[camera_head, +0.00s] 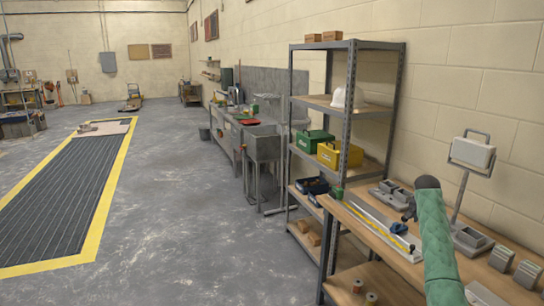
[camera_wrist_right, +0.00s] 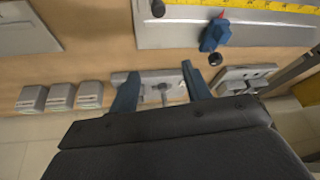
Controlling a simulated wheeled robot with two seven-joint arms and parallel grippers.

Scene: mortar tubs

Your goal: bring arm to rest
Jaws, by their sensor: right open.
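My right arm comes up from the lower right of the head view in a green sleeve, over the wooden workbench (camera_head: 385,234). Its hand is hard to make out there. In the right wrist view my right gripper (camera_wrist_right: 160,80) shows two blue fingers spread apart. No object is held between them. A grey metal fixture (camera_wrist_right: 160,92) lies on the bench beyond the fingers, and part of it is hidden by the gripper body. My left gripper is in neither view.
The bench holds a long grey plate (camera_head: 375,226) with a yellow tape, a blue tool (camera_wrist_right: 215,34), grey blocks (camera_wrist_right: 61,96) and a work lamp (camera_head: 472,153). A metal shelf (camera_head: 347,115) with toolboxes stands behind.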

